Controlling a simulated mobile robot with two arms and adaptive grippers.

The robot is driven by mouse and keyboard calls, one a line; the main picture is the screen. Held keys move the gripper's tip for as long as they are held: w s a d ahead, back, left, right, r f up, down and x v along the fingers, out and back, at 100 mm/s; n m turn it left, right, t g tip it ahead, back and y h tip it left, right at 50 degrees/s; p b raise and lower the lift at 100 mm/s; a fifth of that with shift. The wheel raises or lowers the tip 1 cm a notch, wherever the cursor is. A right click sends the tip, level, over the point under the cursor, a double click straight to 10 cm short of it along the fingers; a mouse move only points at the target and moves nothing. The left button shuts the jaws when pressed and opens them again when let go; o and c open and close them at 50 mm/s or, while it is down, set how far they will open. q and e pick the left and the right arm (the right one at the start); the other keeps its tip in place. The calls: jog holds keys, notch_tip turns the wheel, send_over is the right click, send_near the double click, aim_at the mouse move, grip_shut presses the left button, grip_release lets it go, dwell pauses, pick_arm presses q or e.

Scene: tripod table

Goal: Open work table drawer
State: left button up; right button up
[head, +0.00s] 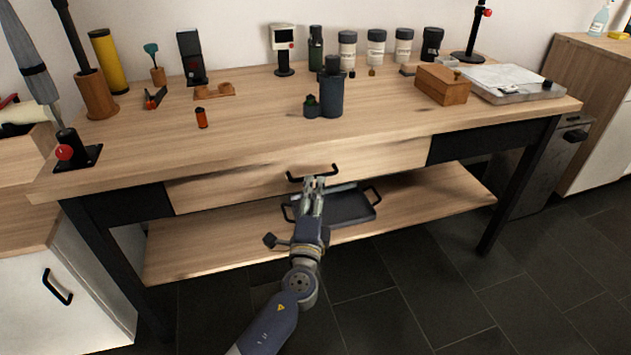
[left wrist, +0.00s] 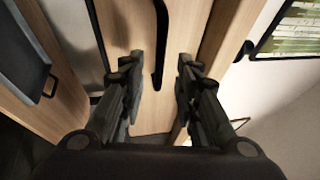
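The work table (head: 250,130) has a wide wooden drawer (head: 390,157) under its top, and its front looks about flush with the frame. A black bar handle (head: 331,170) sits mid-front on the drawer. My left gripper (head: 315,182) is at the handle, covering part of it. In the left wrist view the handle (left wrist: 162,35) runs down between the two parted fingers of the left gripper (left wrist: 158,62), with a gap visible on each side. I cannot tell whether either finger touches it. My right gripper is in neither view.
A dark tray (head: 350,208) with handles lies on the lower shelf (head: 430,197), below my gripper. The tabletop holds a dark cylinder (head: 331,95), a wooden box (head: 442,88) and several jars and tools. The tiled floor in front is clear.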

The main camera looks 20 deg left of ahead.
aim_at(315, 181)
pick_arm(q)
jog(key=shift+x, duration=1.85)
grip_shut()
jog(key=shift+s+f, duration=0.1)
